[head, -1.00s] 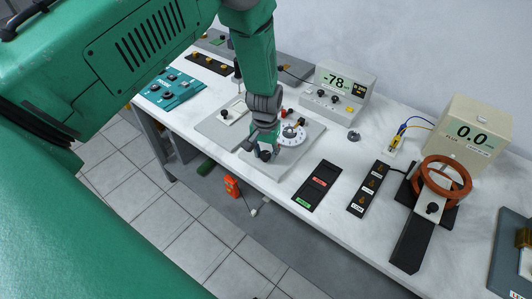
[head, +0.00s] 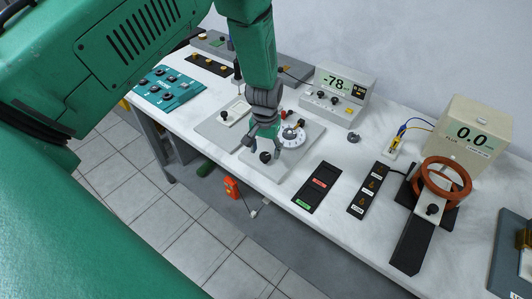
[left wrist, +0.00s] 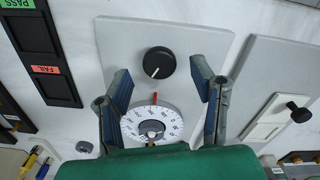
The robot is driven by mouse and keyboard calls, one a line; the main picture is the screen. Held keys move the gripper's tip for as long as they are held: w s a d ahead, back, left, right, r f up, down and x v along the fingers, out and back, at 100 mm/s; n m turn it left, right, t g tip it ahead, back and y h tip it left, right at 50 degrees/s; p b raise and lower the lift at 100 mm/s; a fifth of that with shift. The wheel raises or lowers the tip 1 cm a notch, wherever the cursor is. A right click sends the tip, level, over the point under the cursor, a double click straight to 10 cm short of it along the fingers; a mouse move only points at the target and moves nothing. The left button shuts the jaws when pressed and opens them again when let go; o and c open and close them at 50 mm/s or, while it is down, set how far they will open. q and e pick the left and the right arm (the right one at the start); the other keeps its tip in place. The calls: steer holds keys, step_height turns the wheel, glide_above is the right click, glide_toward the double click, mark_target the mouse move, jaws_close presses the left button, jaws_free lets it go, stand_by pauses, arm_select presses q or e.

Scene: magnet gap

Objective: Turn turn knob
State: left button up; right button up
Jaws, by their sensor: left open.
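A round black turn knob (left wrist: 159,62) with a white pointer line stands on a light grey plate (left wrist: 210,42). In the head view the knob (head: 265,157) shows just below my left gripper (head: 264,146). In the left wrist view my left gripper (left wrist: 164,88) is open, its two fingers apart on either side, with the knob just beyond and between the tips. It does not visibly touch the knob. A white dial (left wrist: 152,122) with numbers, a red pointer mark and a small centre hub lies between the fingers, nearer the wrist. My right gripper is not in view.
A black PASS/FAIL panel (head: 317,187) lies right of the plate. A meter (head: 341,92) reading -78 stands behind it. A second plate with a white slider (head: 235,112) is to the left. A red coil stand (head: 441,178) is at the right.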

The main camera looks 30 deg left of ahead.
mark_target(265, 155)
arm_select(q)
step_height(265, 155, up, 10)
stand_by(0.3)
steer(key=shift+f, duration=0.1)
stand_by(0.6)
steer(key=s+f+m+b, duration=0.1)
steer(key=s+f+b, duration=0.2)
steer(key=s+f, duration=0.5)
steer(key=s+f+b, duration=0.4)
steer(key=s+f, duration=0.1)
steer(key=f, duration=0.5)
steer(key=s+d+f+m+b, duration=0.1)
steer(key=s+f+b, duration=0.2)
steer(key=s, duration=0.5)
steer(key=s+d+f+m+b, duration=0.1)
steer(key=s+d+f+b, duration=0.1)
steer(key=s+f, duration=0.3)
steer(key=s, duration=0.4)
steer(key=shift+s+d+f+t+b, duration=0.2)
steer(key=shift+d+t+b, duration=0.1)
steer(key=shift+b, duration=0.1)
steer(key=shift+w, duration=0.15)
